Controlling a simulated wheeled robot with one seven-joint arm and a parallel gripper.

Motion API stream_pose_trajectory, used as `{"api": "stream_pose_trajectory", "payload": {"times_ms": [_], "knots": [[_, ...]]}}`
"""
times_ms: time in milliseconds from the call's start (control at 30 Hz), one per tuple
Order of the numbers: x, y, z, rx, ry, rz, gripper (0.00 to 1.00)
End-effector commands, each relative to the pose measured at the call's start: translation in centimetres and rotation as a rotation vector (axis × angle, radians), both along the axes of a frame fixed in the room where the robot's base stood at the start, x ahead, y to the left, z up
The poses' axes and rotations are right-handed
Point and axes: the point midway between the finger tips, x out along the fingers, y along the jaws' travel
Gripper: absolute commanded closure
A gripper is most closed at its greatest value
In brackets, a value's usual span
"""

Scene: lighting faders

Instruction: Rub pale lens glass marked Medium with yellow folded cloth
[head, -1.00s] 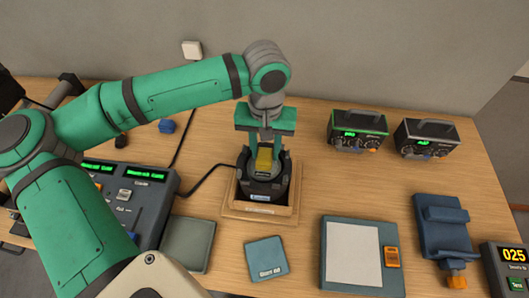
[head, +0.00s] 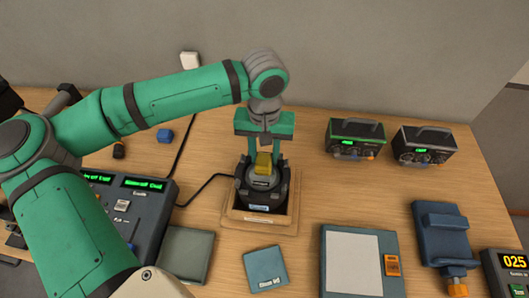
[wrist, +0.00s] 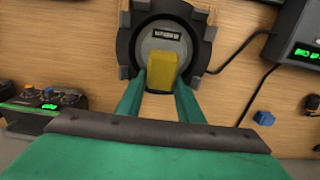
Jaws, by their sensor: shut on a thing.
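My gripper (head: 264,157) points down and is shut on the yellow folded cloth (head: 263,163). In the wrist view the cloth (wrist: 163,72) sits between the two green fingers. The cloth is over the near part of a pale grey round lens glass (wrist: 157,44). It appears to touch the glass, but any small gap cannot be told. The glass faces up in a dark round lamp housing (wrist: 126,45), with a small dark label (wrist: 166,35) that is too small to read surely. The housing also shows in the head view (head: 248,197), in a wooden tray (head: 233,214).
A fader console (head: 153,207) stands left, with a black cable running to the lamp. Two small devices (head: 357,138) (head: 424,143) stand back right. Flat pads (head: 187,254) (head: 265,267), a framed white panel (head: 352,262) and a blue stand (head: 443,240) lie in front and right.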

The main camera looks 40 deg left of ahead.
Motion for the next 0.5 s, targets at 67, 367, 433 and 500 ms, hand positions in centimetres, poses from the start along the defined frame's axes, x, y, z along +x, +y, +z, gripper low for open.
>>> {"api": "stream_pose_trajectory", "payload": {"times_ms": [67,367,433,500], "knots": [[-0.7,-0.3,0.1,0.0,0.001,0.0,0.99],[-1.7,-1.0,0.1,-0.001,0.006,-0.001,0.99],[-2.0,-1.2,0.0,-0.001,0.006,-0.001,0.99],[-2.5,-1.5,0.0,-0.001,0.007,-0.001,0.99]]}}
